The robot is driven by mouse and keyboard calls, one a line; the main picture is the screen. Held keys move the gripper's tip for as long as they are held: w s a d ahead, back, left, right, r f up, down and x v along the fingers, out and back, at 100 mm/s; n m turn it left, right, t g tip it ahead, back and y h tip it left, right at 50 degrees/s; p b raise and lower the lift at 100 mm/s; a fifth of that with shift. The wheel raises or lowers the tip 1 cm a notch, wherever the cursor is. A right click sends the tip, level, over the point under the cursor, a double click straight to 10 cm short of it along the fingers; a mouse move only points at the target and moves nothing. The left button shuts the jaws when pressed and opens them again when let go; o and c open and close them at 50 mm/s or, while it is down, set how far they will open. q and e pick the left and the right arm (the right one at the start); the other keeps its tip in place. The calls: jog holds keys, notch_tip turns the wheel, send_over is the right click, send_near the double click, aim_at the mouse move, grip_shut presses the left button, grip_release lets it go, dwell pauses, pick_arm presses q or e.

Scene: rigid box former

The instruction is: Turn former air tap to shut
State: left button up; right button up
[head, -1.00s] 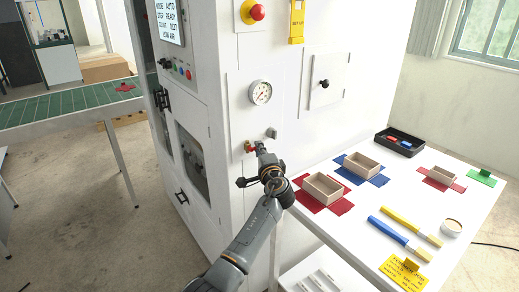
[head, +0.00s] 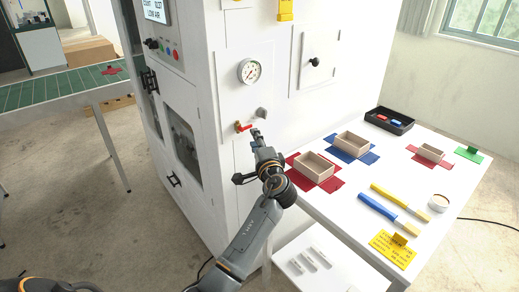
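The air tap (head: 243,127) is on the white machine's side panel, below the round gauge. It has a small brass-coloured body and a red lever that lies roughly sideways, pointing right. A small gap seems to show between the fingertips and the lever, but contact is hard to judge. The fingers are too small and too end-on to tell whether they are open. My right gripper is not in view.
The pressure gauge (head: 250,71) and a grey knob (head: 262,113) sit close to the tap. The white table (head: 336,206) to the right holds open boxes, blue and yellow tools and a black tray (head: 389,121). A green conveyor (head: 60,95) stands at the left.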

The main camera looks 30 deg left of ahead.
pick_arm(q)
jog(key=v, duration=0.5)
jog(key=shift+f, duration=0.1)
dwell(0.3)
jog(key=s+d+f+m+g+h, duration=0.1)
jog(key=d+f+h, duration=0.15)
jog(key=f, duration=0.85)
jog(key=s+d+f+m+g+h, duration=0.1)
jog(key=d+f+h, duration=0.15)
jog(key=f, duration=0.95)
jog(key=s+d+f+n+g+h, duration=0.1)
jog(key=s+f+g+h, duration=0.1)
jog(key=s+f, duration=0.65)
jog(key=s+d+f+g+h, duration=0.1)
jog(key=s+d+f+h, duration=0.2)
jog(key=f, duration=1)
jog(key=s+f+n+g+h, duration=0.1)
jog(key=s+f+n+g, duration=0.1)
jog(key=s+f, duration=0.7)
jog(key=s+f+n+g+h, duration=0.15)
jog(key=s+f, duration=0.35)
jog(key=s, duration=0.9)
jog(key=s+f+n+g, duration=0.1)
jog(key=s+f+n, duration=0.1)
jog(key=s, duration=0.7)
jog(key=s+f+n+g, duration=0.2)
jog(key=s+f, duration=0.1)
jog(key=s, duration=0.7)
